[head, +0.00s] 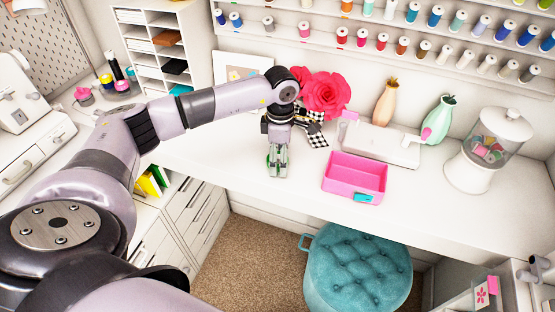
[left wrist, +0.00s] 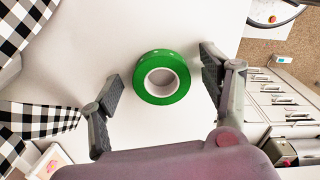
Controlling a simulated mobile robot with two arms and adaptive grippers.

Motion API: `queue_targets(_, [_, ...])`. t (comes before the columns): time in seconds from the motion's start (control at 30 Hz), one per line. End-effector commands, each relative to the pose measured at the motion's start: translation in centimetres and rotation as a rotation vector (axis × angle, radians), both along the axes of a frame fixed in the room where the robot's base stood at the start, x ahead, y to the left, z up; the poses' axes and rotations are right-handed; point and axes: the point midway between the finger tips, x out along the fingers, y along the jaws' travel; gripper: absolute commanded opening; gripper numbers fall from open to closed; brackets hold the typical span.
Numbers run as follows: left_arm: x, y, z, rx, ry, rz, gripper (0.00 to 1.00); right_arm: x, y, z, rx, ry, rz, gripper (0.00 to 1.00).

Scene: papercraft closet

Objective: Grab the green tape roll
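The green tape roll (left wrist: 142,88) lies flat on the white desk in the left wrist view, its white core facing up. In the head view, only bits of green (head: 269,160) show between the fingers. My left gripper (head: 278,170) points down over the desk. In the left wrist view my left gripper (left wrist: 162,92) is open, with one finger on each side of the roll and gaps between roll and fingers. The roll is a little nearer the left finger's upper side. My right gripper is in neither view.
A pink tray (head: 345,188) stands right of the gripper. A checkered ribbon (head: 318,134) and red paper flowers (head: 325,92) are close behind it. A glass jar (head: 490,145) and vases stand farther right. A teal stool (head: 358,262) is below the desk's front edge.

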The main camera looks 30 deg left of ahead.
Motion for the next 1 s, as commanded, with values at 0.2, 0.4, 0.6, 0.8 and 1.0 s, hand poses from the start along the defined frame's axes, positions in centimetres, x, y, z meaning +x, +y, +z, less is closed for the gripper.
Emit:
queue_targets(0.2, [0.0,0.0,0.0,0.000,0.000,0.000,0.54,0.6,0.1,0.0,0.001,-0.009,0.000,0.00])
queue_targets(0.4, [0.0,0.0,0.0,0.000,0.000,0.000,0.41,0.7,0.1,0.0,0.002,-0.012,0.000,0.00])
queue_targets(0.6, [0.0,0.0,0.1,0.000,0.000,0.000,0.33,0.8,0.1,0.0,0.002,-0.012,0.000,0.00])
queue_targets(0.8, [0.0,0.0,0.2,0.000,-0.001,0.000,0.33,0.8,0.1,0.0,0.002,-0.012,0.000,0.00])
queue_targets(1.0, [0.1,0.0,1.7,0.000,-0.004,0.000,0.33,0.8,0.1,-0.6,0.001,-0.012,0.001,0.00])
